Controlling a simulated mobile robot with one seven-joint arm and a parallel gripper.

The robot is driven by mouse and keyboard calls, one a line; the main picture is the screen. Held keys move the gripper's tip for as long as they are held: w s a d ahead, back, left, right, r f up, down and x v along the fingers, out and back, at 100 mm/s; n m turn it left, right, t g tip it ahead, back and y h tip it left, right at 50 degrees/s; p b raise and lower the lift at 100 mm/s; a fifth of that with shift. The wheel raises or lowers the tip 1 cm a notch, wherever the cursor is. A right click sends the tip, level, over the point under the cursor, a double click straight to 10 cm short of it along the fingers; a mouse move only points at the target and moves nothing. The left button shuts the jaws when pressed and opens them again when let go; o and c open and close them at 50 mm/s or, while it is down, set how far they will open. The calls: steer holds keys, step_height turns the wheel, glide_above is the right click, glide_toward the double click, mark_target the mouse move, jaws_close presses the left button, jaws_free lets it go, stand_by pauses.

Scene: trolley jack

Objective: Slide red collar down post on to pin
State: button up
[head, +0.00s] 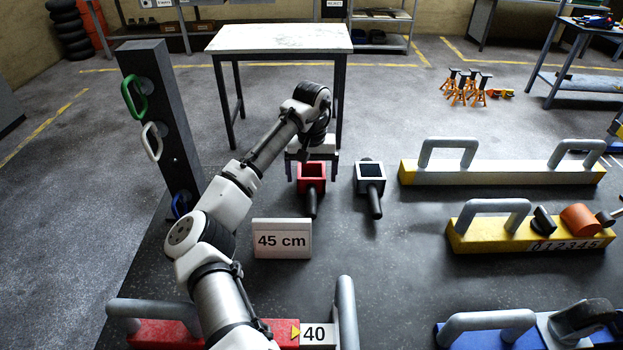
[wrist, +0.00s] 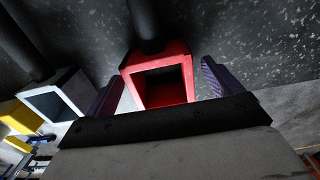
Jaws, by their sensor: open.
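The red collar (head: 311,186) is a square, open-ended sleeve with a dark round handle pointing toward the front. It sits on the dark floor area in the middle of the head view. My gripper (head: 312,172) is open, its purple fingers on either side of the red collar. In the wrist view the collar (wrist: 165,97) lies between the spread fingers, with gaps at both sides. A dark square post (head: 160,120) stands upright at the left, with green, white and blue handles on it. I cannot make out a pin.
A white collar (head: 370,186) with a dark handle is close to the right of the red one. A "45 cm" sign (head: 282,239) stands in front. A red bar (head: 165,333) is at the front; a table (head: 280,38) stands behind.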

steer(key=shift+c, duration=0.3)
steer(key=c, duration=1.2)
steer(key=shift+c, duration=1.1)
steer(key=shift+r, duration=0.2)
